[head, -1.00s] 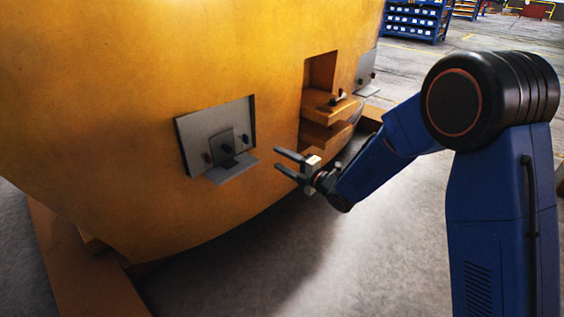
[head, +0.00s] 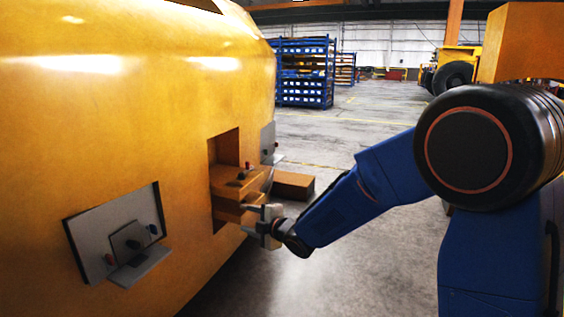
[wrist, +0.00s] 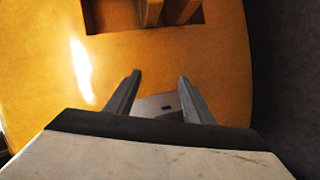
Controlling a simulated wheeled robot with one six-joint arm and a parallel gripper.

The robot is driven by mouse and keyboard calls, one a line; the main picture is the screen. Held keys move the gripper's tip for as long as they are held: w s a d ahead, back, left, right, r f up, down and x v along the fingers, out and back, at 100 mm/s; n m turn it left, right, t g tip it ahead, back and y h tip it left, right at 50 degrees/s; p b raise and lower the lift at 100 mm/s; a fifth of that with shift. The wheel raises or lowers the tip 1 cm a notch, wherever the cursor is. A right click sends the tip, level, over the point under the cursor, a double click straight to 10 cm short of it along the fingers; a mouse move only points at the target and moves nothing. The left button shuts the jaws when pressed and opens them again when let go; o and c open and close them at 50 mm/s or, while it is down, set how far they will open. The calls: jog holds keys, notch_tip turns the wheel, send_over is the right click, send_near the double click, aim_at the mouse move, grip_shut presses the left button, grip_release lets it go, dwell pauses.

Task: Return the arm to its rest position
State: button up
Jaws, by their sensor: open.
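My gripper (head: 258,215) is at the end of my blue arm, in front of the yellow casting (head: 150,120) and just below and right of its recess with orange ledges (head: 238,182). In the wrist view its two fingers (wrist: 158,92) stand apart with nothing held between them. Beyond the fingertips there is the casting's yellow surface, with a grey plate (wrist: 157,105) partly hidden between the fingers. I cannot tell from the head view whether the gripper touches the casting.
A grey plate with a small bracket and knobs (head: 118,236) is on the casting at the lower left. Another grey plate (head: 267,142) sits past the recess. An orange block (head: 293,185) lies on the floor behind. Blue shelving (head: 304,72) stands farther back.

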jog(key=s+d+r+m+h, duration=0.2)
jog(key=s+d+m+h, duration=0.15)
jog(key=d, duration=0.65)
jog(key=s+d+r+m+h, duration=0.2)
jog(key=s+d+m, duration=0.25)
jog(key=d, duration=0.45)
jog(key=s+d+r+m+h, duration=0.1)
jog(key=s+d+m+h, duration=0.3)
jog(key=d, duration=0.6)
jog(key=s+d+f+m+g, duration=0.1)
jog(key=s+d+m, duration=0.3)
jog(key=s, duration=0.5)
jog(key=s+d+f+m+g+h, duration=0.1)
jog(key=s+d+m+g, duration=0.2)
jog(key=s, duration=0.7)
jog(key=s+d+f+m+g, duration=0.1)
jog(key=s+d+m, duration=0.3)
jog(key=s, duration=0.5)
jog(key=shift+s+d+f+m+g, duration=0.15)
jog(key=shift+s+d+m+g, duration=0.2)
jog(key=shift+m+g, duration=0.15)
